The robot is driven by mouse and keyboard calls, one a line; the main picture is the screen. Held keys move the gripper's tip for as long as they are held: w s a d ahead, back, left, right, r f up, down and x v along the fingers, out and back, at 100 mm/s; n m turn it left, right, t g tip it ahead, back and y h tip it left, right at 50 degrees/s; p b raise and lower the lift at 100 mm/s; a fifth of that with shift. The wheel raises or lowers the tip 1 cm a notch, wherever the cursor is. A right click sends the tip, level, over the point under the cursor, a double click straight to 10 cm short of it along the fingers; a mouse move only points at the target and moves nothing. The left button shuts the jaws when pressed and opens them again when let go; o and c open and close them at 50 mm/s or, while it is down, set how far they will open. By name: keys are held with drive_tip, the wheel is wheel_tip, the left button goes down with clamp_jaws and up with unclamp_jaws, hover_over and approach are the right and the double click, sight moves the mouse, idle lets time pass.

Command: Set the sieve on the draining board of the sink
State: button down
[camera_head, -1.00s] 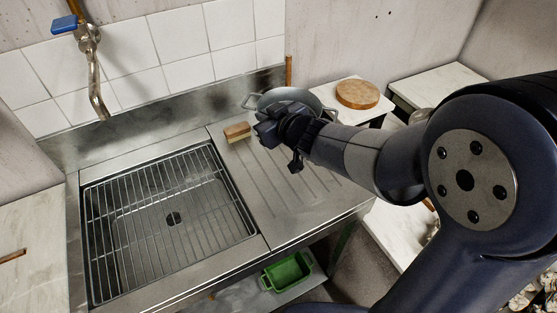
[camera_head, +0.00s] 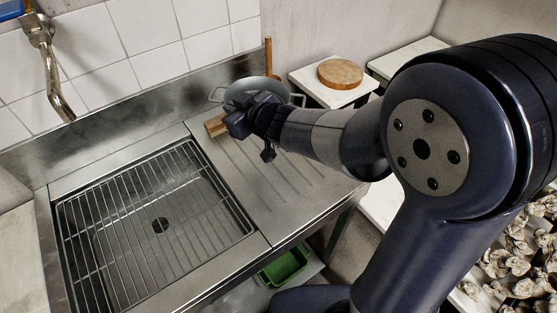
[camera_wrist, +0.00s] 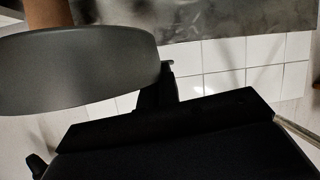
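The sieve (camera_head: 252,87) is a round grey bowl shape with loop handles at its sides. It is behind my gripper (camera_head: 240,118) in the head view, over the far end of the draining board (camera_head: 285,195). In the wrist view the sieve (camera_wrist: 75,72) is a grey oval at the left, meeting the dark gripper (camera_wrist: 157,92). My gripper appears shut on the sieve's near side; the fingertips are hidden. I cannot tell whether the sieve touches the board. The ribbed draining board is right of the sink basin (camera_head: 160,225).
A wooden brush (camera_head: 215,126) stands on the board, close left of my gripper. A wire rack covers the basin. A tap (camera_head: 50,70) hangs at upper left. A round wooden board (camera_head: 340,73) lies on a side table. A green tub (camera_head: 283,267) is below. The board's front is clear.

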wheel_tip(320, 180, down, 16)
drive_tip(key=b, duration=0.9)
drive_tip(key=shift+b, duration=0.35)
drive_tip(key=c, duration=1.7)
unclamp_jaws()
